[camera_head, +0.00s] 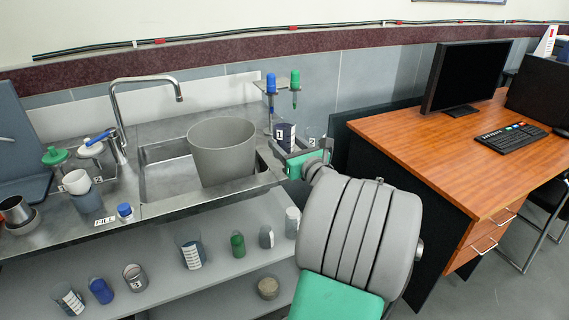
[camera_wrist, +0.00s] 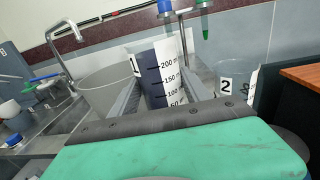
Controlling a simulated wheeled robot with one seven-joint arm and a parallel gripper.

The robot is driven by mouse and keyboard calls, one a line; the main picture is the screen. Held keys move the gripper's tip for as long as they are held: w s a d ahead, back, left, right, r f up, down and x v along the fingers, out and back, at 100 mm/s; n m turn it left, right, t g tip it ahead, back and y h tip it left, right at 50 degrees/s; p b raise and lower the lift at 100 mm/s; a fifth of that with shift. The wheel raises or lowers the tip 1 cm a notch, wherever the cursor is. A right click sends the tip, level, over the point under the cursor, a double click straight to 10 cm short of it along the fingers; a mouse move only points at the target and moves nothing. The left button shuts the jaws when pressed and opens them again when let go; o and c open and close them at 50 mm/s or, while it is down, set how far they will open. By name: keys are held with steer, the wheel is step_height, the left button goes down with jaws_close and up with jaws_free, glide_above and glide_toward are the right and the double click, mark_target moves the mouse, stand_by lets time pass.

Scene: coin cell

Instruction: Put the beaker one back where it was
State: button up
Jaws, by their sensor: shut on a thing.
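Beaker one (camera_head: 285,130) is a clear graduated beaker with a label "1" and dark contents. It stands about upright between the fingers of my gripper (camera_head: 290,147), right of the sink by the wall. In the wrist view, beaker one (camera_wrist: 163,72) shows its volume marks, with a finger on each side, and my gripper (camera_wrist: 160,88) is shut on it. Its base is hidden by the gripper, so I cannot tell whether it touches the counter. A second clear beaker, labelled "2" (camera_wrist: 232,80), stands to the right, apart from beaker one.
A large grey bucket (camera_head: 221,150) sits in the sink left of my gripper. A stand with a blue and a green pipette (camera_head: 295,82) rises just behind beaker one. A steel faucet (camera_head: 118,110) and several containers are further left. A wooden desk (camera_head: 430,150) is on the right.

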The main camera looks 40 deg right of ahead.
mark_target(290, 152)
steer(key=shift+w+d+f, duration=0.3)
steer(key=shift+w+f, duration=0.1)
steer(key=shift+f, duration=0.2)
steer(key=shift+w+d+f, duration=0.25)
steer(key=shift+w+f, duration=0.15)
steer(key=shift+f, duration=0.15)
steer(key=shift+w+d+f+b, duration=0.1)
steer(key=shift+w+f+b, duration=0.2)
steer(key=shift+f, duration=0.65)
steer(key=shift+w+d+f+b, duration=0.1)
steer(key=shift+f+b, duration=0.3)
steer(key=shift+f, duration=0.55)
steer(key=shift+s, duration=0.1)
steer(key=shift+f, duration=0.15)
steer(key=o, duration=1.5)
steer(key=shift+c, duration=0.2)
steer(key=v, duration=1.2)
steer(key=shift+p, duration=0.4)
